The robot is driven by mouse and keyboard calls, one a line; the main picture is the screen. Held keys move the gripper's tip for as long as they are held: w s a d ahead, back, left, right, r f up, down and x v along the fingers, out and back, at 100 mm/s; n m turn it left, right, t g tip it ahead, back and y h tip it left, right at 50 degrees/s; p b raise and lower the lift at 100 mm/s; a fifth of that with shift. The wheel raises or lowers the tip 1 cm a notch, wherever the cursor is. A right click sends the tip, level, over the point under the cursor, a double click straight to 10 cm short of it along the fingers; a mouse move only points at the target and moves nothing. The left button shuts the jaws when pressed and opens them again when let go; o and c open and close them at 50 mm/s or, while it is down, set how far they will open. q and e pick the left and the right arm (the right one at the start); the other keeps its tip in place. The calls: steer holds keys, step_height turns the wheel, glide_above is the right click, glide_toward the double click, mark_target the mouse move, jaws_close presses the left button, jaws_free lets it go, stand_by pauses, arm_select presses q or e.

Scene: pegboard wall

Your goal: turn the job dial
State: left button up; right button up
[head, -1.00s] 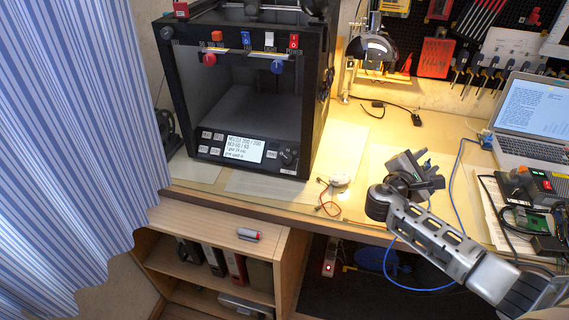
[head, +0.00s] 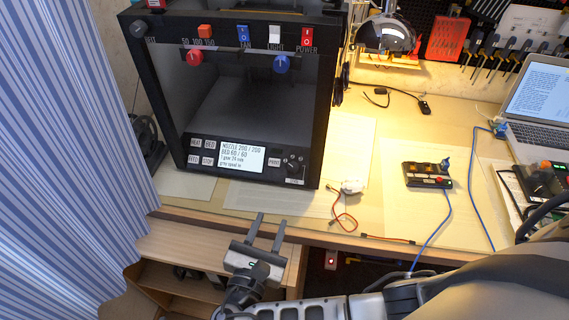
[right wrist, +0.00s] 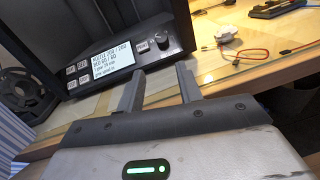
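A black 3D printer (head: 327,110) stands on the workbench. A dark round dial (head: 292,162), which looks like the job dial, sits at the right end of its lower front panel, beside the lit display (head: 242,158). My right gripper (head: 272,218) is open and empty, in front of and below the panel, its fingers pointing toward the printer. It is apart from the dial. In the right wrist view the dial (right wrist: 161,41) shows just beyond the gap between the two fingers (right wrist: 160,70). My left gripper is not in view.
A black knob (head: 137,28), coloured switches and red and blue knobs sit higher on the printer. A small white part (head: 352,187) with red wires and a black control box (head: 428,175) lie on the bench to the right. A striped curtain (head: 60,150) hangs at left.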

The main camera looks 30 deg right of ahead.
mark_target(293, 168)
steer(key=p+x, duration=0.1)
steer(key=x, duration=1.4)
steer(key=shift+s+d, duration=0.1)
steer(key=shift+d, duration=0.15)
steer(key=c, duration=0.7)
